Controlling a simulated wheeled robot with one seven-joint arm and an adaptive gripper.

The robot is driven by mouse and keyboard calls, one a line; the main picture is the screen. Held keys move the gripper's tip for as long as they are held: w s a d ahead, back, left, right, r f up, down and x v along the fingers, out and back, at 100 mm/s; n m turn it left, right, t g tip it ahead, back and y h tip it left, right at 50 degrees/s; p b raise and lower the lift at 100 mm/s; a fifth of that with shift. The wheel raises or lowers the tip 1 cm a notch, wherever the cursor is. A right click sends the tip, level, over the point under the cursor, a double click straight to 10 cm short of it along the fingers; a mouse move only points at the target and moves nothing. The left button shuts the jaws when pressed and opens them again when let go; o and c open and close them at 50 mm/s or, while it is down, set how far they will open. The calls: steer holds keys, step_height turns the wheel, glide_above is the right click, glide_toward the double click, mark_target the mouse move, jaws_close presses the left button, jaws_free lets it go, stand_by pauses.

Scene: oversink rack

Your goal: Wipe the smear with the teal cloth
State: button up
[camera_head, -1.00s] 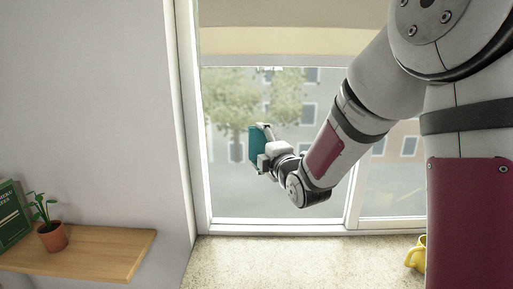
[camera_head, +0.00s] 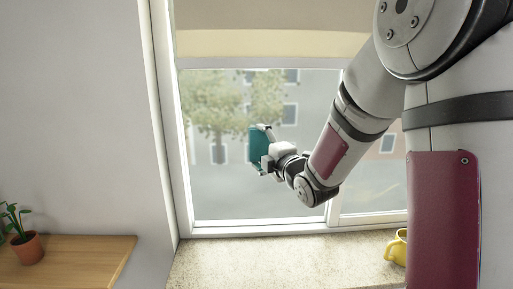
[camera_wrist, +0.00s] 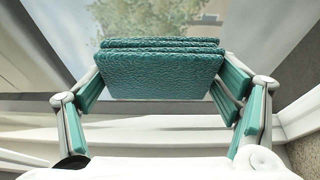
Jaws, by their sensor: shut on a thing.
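The teal cloth (camera_head: 259,148) is a folded, thick pad held upright in front of the window pane (camera_head: 215,185). In the wrist view the cloth (camera_wrist: 160,72) spans between the two fingers as several stacked layers with a pebbled surface. My gripper (camera_head: 266,146) is shut on the cloth; its teal-padded fingers also show in the wrist view (camera_wrist: 160,88), one at each side of it. I cannot tell whether the cloth touches the glass. I cannot make out the smear clearly against the tree and buildings behind the pane.
A pale blind (camera_head: 270,43) covers the window's top. A speckled counter (camera_head: 230,265) lies below the sill. A yellow mug (camera_head: 396,248) stands on it, partly behind my arm. At left, a wooden shelf (camera_head: 80,262) holds a potted plant (camera_head: 27,246). The left counter is clear.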

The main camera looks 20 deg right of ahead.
steer(key=s+d, duration=0.2)
steer(key=d, duration=0.4)
steer(key=shift+d+p, duration=0.3)
steer(key=shift+p, duration=0.05)
stand_by(0.5)
steer(key=s+a+p, duration=0.1)
steer(key=s+a, duration=0.1)
steer(key=s, duration=0.3)
steer(key=shift+s, duration=0.35)
steer(key=shift+s+a+p, duration=0.25)
steer(key=shift+s, duration=0.5)
steer(key=shift+s+a+p, duration=0.2)
steer(key=shift+s+p, duration=0.05)
steer(key=shift+s, duration=0.45)
